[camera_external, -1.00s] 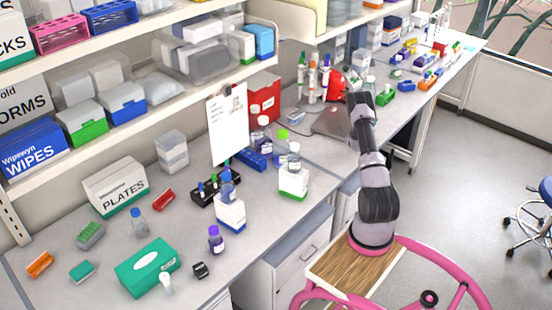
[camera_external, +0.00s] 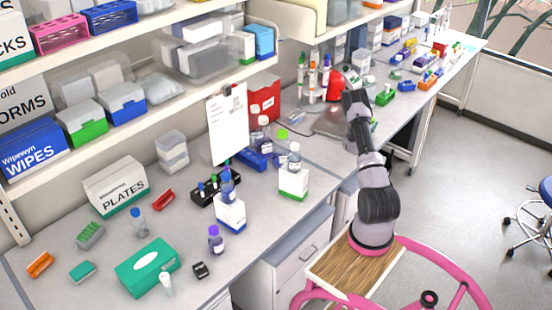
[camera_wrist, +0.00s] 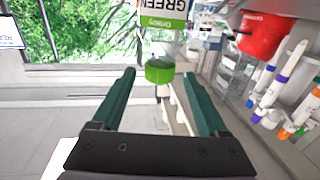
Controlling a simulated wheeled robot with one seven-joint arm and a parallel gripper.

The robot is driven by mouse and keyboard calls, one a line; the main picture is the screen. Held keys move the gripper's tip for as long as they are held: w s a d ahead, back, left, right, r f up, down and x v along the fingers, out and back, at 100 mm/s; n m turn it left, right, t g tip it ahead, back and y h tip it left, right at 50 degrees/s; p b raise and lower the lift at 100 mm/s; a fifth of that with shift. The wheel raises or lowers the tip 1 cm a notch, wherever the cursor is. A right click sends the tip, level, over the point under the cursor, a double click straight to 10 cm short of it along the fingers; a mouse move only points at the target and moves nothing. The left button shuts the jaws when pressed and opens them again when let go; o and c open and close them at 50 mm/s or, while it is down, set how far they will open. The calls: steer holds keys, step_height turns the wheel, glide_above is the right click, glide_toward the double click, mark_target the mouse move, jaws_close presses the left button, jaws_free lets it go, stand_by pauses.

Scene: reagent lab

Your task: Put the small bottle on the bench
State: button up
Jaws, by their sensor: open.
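Several small bottles show and I cannot tell which one the task means. A purple-capped bottle (camera_external: 216,240) stands on the front bench. A clear bottle (camera_external: 294,155) and a blue-capped bottle (camera_external: 228,186) are at two white boxes, apparently on top of them. A clear blue-capped bottle (camera_external: 138,224) stands farther left.
The bench (camera_external: 110,252) carries a green tissue box (camera_external: 146,266), a black rack (camera_external: 212,196) and a clipboard (camera_external: 228,125). A red object (camera_external: 335,86) stands by the pipettes (camera_wrist: 283,75). Shelves (camera_external: 170,100) overhang the bench. The floor at right is mostly clear.

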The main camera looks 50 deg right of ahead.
steer(key=s+a, duration=0.2)
steer(key=a, duration=0.6)
steer(key=w+a+r+t+y, duration=0.3)
steer(key=w+a+r+y, duration=0.1)
steer(key=w+a+r, duration=0.7)
steer(key=w+a+r+n+t+y, duration=0.15)
steer(key=a+r+y, duration=0.3)
steer(key=a, duration=0.55)
steer(key=w+a+r+n+t+y, duration=0.1)
steer(key=w+a+r+t+y, duration=0.15)
steer(key=a+r, duration=0.55)
steer(key=s+a+r+n+y, duration=0.3)
steer(key=s+a, duration=0.2)
steer(key=a, duration=0.6)
steer(key=s+a+r+n+y, duration=0.25)
steer(key=s+a, duration=0.35)
steer(key=a, duration=0.5)
steer(key=s+a+n+g+y, duration=0.1)
steer(key=s+a+n, duration=0.1)
steer(key=s+a, duration=0.3)
steer(key=s+a+n+g+y, duration=0.2)
steer(key=s+a, duration=0.4)
steer(key=s, duration=0.6)
